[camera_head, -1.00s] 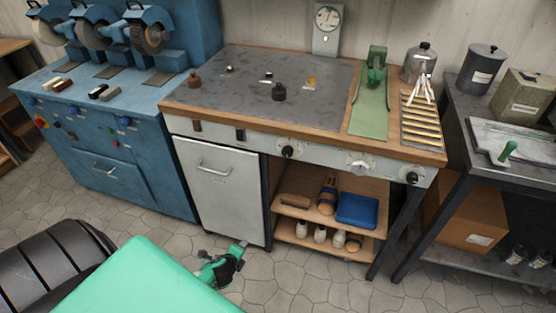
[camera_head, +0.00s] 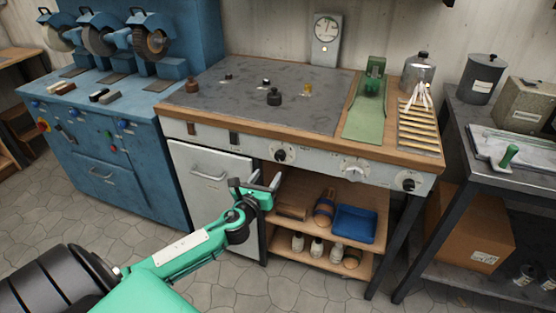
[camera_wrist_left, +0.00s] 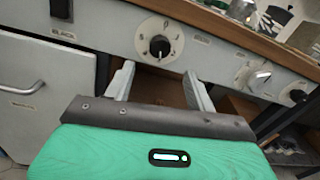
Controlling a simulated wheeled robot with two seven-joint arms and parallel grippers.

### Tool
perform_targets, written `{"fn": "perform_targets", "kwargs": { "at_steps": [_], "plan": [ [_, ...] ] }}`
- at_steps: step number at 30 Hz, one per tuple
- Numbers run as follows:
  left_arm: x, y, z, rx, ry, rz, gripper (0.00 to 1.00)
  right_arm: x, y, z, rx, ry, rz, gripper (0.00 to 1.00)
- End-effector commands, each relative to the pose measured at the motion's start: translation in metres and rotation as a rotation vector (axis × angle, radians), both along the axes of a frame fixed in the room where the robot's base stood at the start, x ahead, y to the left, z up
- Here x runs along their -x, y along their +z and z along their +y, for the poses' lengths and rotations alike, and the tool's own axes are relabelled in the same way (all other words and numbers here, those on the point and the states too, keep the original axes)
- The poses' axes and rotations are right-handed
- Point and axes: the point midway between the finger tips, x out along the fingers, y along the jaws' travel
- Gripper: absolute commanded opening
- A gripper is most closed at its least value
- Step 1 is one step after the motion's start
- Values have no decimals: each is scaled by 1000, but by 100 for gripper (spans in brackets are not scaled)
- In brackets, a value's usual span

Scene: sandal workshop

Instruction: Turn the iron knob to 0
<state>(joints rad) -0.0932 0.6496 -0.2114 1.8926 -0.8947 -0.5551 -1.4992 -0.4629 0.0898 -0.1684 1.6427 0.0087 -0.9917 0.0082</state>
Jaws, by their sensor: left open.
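Three knobs sit on the light front panel of the workbench: a black left knob (camera_head: 281,155), a pale middle knob (camera_head: 354,172) and a black right knob (camera_head: 408,184). Their labels are too small to read, so I cannot tell which is the iron knob. My left gripper (camera_head: 257,184) is open and empty, in front of and a little below the left knob. In the left wrist view, the left knob (camera_wrist_left: 159,47) with its round dial shows just beyond and between the open fingers (camera_wrist_left: 161,84), apart from them. The middle knob (camera_wrist_left: 257,79) is to the right.
The workbench top (camera_head: 215,92) carries small bottles, a green tool (camera_head: 374,75) and a metal canister (camera_head: 419,72). Below are a white cabinet door (camera_head: 212,180) and shelves with a blue tray (camera_head: 354,223). A dark side table (camera_head: 466,150) stands at right.

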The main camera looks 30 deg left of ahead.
Motion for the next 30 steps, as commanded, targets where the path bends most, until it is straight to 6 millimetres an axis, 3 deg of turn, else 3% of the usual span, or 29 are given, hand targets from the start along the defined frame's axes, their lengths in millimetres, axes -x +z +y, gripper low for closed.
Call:
{"fn": "perform_targets", "kwargs": {
  "at_steps": [15,21,30],
  "plan": [
    [-78,0,16,2,2,0,56,1,-4,-1,1,1,1,36],
    [-92,0,18,1,0,1,56,1,-4,-1,1,1,1,36],
    [-95,0,19,1,0,1,56,1,-4,-1,1,1,1,36]
  ]
}}
